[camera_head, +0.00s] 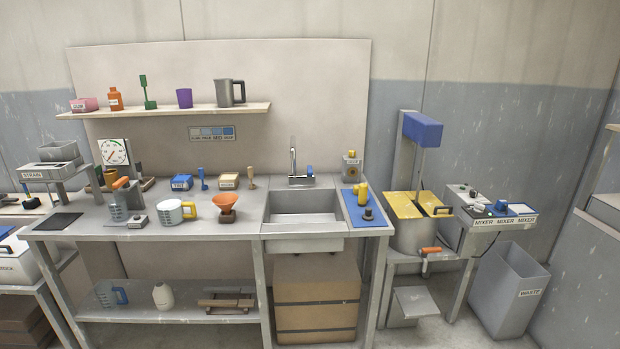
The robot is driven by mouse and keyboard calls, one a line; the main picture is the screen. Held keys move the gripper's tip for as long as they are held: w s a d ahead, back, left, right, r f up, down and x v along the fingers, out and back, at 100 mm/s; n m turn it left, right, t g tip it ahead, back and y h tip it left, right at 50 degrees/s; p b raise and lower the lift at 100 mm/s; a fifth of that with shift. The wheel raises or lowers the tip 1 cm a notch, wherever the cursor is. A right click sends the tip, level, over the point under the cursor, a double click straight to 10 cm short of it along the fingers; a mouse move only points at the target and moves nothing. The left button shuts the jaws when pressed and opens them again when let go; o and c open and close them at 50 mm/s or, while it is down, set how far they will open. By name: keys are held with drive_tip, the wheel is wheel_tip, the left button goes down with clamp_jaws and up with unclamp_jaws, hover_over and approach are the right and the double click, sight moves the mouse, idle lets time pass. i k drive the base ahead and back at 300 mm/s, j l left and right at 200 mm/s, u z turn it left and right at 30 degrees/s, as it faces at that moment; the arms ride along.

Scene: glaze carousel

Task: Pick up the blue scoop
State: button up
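A small upright blue tool, which looks like the blue scoop (203,179), stands on the grey worktable (180,238) toward the back. It is just right of a small blue box (181,183) with a white label. It is small in the view, so its exact shape is hard to tell. Nothing covers it. My gripper is not in view.
Right of the scoop stand a yellow labelled box (229,181) and a tan tool (251,178). In front are a white jug with a yellow handle (175,212) and an orange funnel (227,205). A sink (303,220) lies right. A shelf (170,111) hangs above.

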sight(200, 173)
drive_tip(key=i+l+u, duration=0.1)
drive_tip(key=i+u, duration=0.2)
drive_tip(key=i, duration=0.25)
drive_tip(key=i+l+u, duration=0.3)
drive_tip(key=i, duration=0.25)
drive_tip(key=i+l+u, duration=0.3)
drive_tip(key=i, duration=0.25)
